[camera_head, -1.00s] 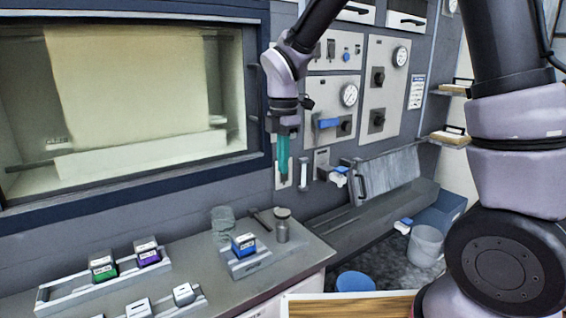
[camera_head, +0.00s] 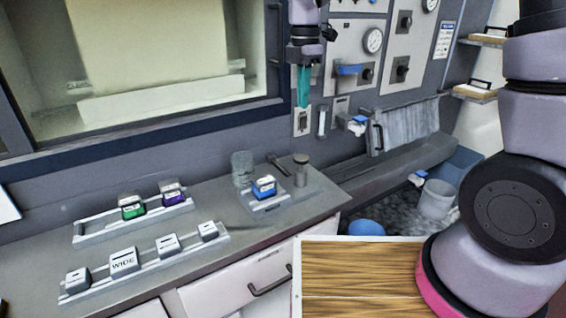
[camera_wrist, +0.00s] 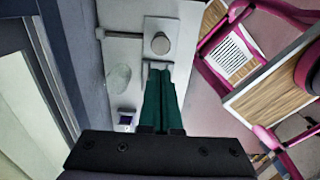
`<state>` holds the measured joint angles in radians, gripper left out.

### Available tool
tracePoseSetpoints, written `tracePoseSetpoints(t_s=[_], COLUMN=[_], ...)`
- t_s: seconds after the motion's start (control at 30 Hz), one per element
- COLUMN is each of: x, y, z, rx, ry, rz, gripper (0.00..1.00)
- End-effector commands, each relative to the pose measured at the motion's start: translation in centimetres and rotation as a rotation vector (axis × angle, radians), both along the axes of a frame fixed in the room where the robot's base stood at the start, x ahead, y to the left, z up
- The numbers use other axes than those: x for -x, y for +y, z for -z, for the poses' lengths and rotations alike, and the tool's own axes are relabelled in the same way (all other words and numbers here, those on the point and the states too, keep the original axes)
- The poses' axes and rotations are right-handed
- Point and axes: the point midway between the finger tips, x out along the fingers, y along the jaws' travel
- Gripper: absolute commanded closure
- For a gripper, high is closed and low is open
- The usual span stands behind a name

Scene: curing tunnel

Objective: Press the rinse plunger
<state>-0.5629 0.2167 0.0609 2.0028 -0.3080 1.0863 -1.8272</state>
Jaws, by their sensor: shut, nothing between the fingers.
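A grey metal cylinder with a round cap (camera_head: 300,170) stands upright near the counter's right end; it is probably the rinse plunger, though no label shows. In the wrist view its round top (camera_wrist: 160,43) lies beyond my fingertips, over a pale square plate. My gripper (camera_head: 303,104) hangs fingers down above the counter, in front of the wall panels. Its teal fingers are together and empty, and they appear apart from the cylinder. In the wrist view the fingers (camera_wrist: 158,66) point towards the cylinder's side of the counter.
A clear glass (camera_head: 242,168), a hammer-like tool (camera_head: 277,163) and a blue-topped block (camera_head: 264,187) are near the cylinder. Racks with green, purple and white blocks fill the counter's left. A wooden tabletop (camera_head: 355,285) lies front right. Wall valves and gauges stand behind my gripper.

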Motion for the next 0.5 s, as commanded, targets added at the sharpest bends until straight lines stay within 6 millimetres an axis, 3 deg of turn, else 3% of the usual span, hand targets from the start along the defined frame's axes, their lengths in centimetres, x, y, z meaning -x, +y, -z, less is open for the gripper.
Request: tracePoseSetpoints(t_s=[0.3,0.5], x=[0.0,0.0], y=[-0.1,-0.1], z=[0.1,2.2], rx=[0.001,0.002], ry=[0.002,0.003], rz=[0.000,-0.001], gripper=[1.00,1.00])
